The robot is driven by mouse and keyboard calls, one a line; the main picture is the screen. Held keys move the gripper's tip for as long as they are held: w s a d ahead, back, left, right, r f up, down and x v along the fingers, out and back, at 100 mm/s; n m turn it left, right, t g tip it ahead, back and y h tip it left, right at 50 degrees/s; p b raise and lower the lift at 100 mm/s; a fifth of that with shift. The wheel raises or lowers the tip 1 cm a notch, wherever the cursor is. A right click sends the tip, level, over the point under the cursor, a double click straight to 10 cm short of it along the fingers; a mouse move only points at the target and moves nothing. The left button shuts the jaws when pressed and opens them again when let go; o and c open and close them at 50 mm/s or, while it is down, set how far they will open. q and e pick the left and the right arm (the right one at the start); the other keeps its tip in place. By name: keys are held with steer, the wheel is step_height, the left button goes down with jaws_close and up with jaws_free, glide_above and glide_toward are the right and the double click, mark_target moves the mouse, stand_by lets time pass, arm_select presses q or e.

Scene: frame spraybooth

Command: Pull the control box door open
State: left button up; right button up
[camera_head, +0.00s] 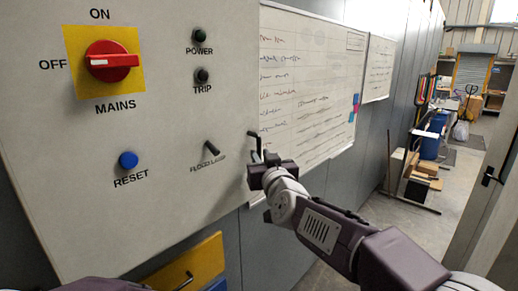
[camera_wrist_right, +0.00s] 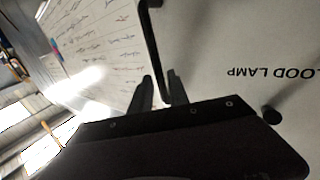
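The control box door (camera_head: 150,200) is a large pale grey panel at the left of the head view; it looks shut. Its handle is a slim black bar (camera_head: 253,137) at the door's right edge. It also shows in the right wrist view (camera_wrist_right: 153,40). My right gripper (camera_head: 258,157) is at the handle's lower part. In the wrist view its two dark fingers (camera_wrist_right: 160,88) stand apart, one on each side of the bar, with a narrow gap showing on the left. My left gripper is out of view.
The door carries a red mains switch (camera_head: 112,61), a blue reset button (camera_head: 128,160), power and trip lamps, and a flood lamp toggle (camera_head: 212,148). A whiteboard (camera_head: 310,80) hangs just right of it. A yellow drawer front (camera_head: 190,268) is below. Open floor lies further right.

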steer(key=shift+p+x, duration=0.35)
steer(key=shift+x, duration=1.1)
steer(key=shift+s, duration=0.1)
jaws_close()
